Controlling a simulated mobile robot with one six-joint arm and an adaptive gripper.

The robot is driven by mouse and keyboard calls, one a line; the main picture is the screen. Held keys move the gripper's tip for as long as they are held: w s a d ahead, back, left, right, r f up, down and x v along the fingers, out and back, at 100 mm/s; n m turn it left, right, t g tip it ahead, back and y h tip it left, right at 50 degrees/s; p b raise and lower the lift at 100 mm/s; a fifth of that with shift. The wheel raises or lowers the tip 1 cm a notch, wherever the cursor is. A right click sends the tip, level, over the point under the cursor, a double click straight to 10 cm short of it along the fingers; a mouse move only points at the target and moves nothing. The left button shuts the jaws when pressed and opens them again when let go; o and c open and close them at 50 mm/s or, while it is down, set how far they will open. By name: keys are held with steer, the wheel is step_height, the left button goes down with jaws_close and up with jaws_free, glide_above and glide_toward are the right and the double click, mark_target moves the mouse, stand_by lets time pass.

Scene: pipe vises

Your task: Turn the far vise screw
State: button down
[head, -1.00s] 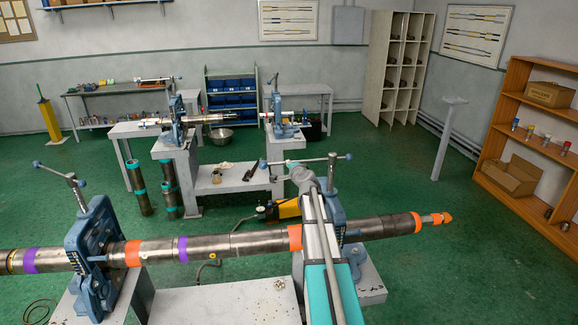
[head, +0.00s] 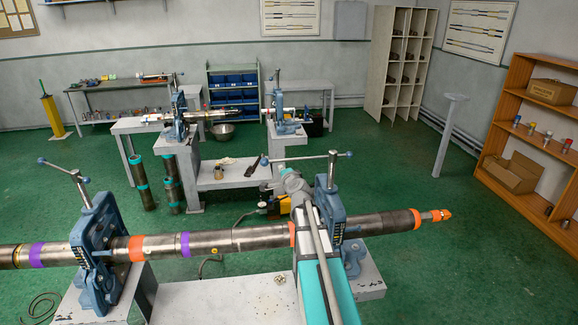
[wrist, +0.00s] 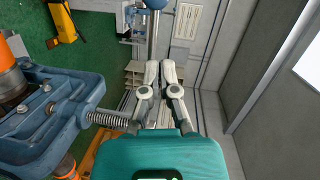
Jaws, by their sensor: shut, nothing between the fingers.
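The right vise of the front pair is blue (head: 333,212) and clamps a long pipe (head: 222,242). Its screw stands upright with a crossbar handle (head: 308,157) that has ball ends. In the wrist view the vise body (wrist: 50,125) is at the left, with its threaded screw (wrist: 108,120) reaching toward my gripper. The handle bar (wrist: 154,35) with a blue ball end runs up beyond my gripper (wrist: 160,66). The fingertips are shut and empty, close to the bar; I cannot tell if they touch it. In the head view my arm partly hides the vise.
A second blue vise (head: 97,240) holds the pipe at the left. Two more vises (head: 178,118) (head: 283,115) stand on benches behind. An orange shelf (head: 525,125) is at the right. The green floor between is mostly open.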

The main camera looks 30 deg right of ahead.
steer(key=shift+s+a+r, duration=0.15)
steer(key=shift+s+a, duration=0.2)
steer(key=shift+a, duration=0.5)
steer(key=shift+s+a+r, duration=0.1)
steer(key=shift+s+a, duration=0.25)
steer(key=shift+a, duration=0.45)
steer(key=c, duration=1)
jaws_free()
steer(key=shift+d, duration=0.1)
steer(key=shift+o, duration=1)
steer(key=shift+w+d+f, duration=0.15)
steer(key=shift+d, duration=0.1)
steer(key=shift+o, duration=0.7)
steer(key=d+f+n+g+y, duration=0.1)
steer(key=d+y, duration=0.3)
steer(key=d, duration=0.5)
steer(key=shift+w+d+f, duration=0.35)
steer(key=shift+w+f, duration=0.1)
steer(key=shift+f, duration=0.3)
steer(key=s+d+r+n+y, duration=0.1)
steer(key=s+d+n+y, duration=0.2)
steer(key=d, duration=0.8)
steer(key=s+y, duration=0.2)
steer(key=y, duration=0.1)
steer(key=shift+s+r+b, duration=0.2)
steer(key=shift+r+b, duration=0.1)
steer(key=shift+r, duration=0.1)
steer(key=shift+w+a, duration=0.1)
steer(key=shift+w, duration=0.1)
